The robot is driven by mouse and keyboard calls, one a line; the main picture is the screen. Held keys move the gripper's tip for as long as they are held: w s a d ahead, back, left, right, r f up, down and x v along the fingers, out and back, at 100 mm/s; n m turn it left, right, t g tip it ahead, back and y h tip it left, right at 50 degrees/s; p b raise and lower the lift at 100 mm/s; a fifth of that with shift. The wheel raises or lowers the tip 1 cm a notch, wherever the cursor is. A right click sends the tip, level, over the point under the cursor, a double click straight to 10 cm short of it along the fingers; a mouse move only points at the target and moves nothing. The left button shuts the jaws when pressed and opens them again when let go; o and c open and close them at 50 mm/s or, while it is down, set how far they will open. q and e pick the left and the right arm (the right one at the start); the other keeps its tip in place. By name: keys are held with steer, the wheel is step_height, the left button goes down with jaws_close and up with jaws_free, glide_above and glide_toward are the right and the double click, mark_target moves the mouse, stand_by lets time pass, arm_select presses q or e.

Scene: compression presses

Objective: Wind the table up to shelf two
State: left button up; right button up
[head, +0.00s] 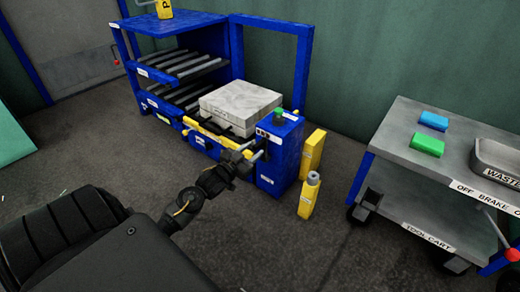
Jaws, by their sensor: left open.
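A blue rack (228,60) with roller shelves (190,68) stands against the back wall. To its right, a low table carries a pale grey block (240,102); its yellow front edge (208,133) shows in part. A blue control box (280,150) with a green knob on top stands at the table's right front corner. My left gripper (254,150) is open, with its fingers close to the front face of this box. I cannot tell whether they touch it. Any crank or handle there is hidden by the gripper or too small to make out. My right gripper is out of view.
Two yellow posts (309,196) stand just right of the control box.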

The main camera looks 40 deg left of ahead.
mark_target(264, 141)
arm_select(q)
steer(key=w+b, duration=0.2)
steer(key=w, duration=0.3)
jaws_close()
